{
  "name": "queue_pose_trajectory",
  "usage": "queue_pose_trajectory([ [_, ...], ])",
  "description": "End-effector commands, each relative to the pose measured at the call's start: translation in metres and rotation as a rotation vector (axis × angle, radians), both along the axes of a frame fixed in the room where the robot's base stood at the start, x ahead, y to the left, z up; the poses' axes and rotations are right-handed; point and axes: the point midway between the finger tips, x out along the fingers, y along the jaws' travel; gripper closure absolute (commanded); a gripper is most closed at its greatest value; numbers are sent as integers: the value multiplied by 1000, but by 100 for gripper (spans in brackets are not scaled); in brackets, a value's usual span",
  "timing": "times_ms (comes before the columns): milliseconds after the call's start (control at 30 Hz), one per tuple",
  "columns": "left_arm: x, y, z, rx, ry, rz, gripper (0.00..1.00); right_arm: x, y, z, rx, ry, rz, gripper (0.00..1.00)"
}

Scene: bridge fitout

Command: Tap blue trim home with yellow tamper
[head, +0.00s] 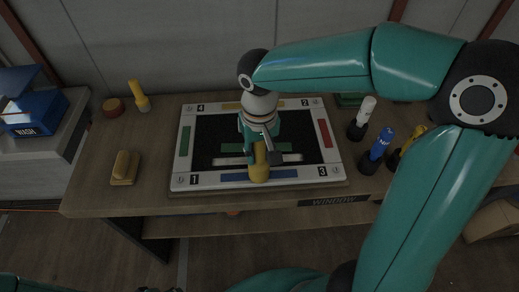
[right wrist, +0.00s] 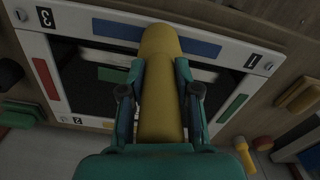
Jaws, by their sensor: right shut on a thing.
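A white frame (head: 182,158) with a dark panel lies on the bench, its corners numbered. The blue trim (head: 235,177) lies along its near side between 1 and 3, and it also shows in the right wrist view (right wrist: 200,46). My right gripper (head: 260,146) is shut on the yellow tamper (head: 260,173), whose end is over the middle of the blue trim and hides part of it. The tamper also fills the middle of the right wrist view (right wrist: 160,85). I cannot tell whether it touches the trim.
Green trim (head: 185,140), red trim (head: 325,133) and yellow trim (head: 232,106) lie on the other sides. White (head: 366,107) and blue-handled (head: 383,142) tools stand right of the frame. A yellow-handled tool (head: 140,98) and a tan block (head: 124,167) are left. A blue wash box (head: 38,112) stands far left.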

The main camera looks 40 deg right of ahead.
Motion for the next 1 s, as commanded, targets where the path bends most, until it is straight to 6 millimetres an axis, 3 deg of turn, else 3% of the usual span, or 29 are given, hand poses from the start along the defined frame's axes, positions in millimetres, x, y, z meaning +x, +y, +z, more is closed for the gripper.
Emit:
queue_pose_trajectory([
  [233,1,0,10,1,-3,0,60,0,0,8,0,2,1,100],
  [600,1,0,43,1,-3,0,60,0,1,49,1,2,1,100],
  [1000,1,0,41,1,-3,0,60,0,0,48,1,2,1,100],
])
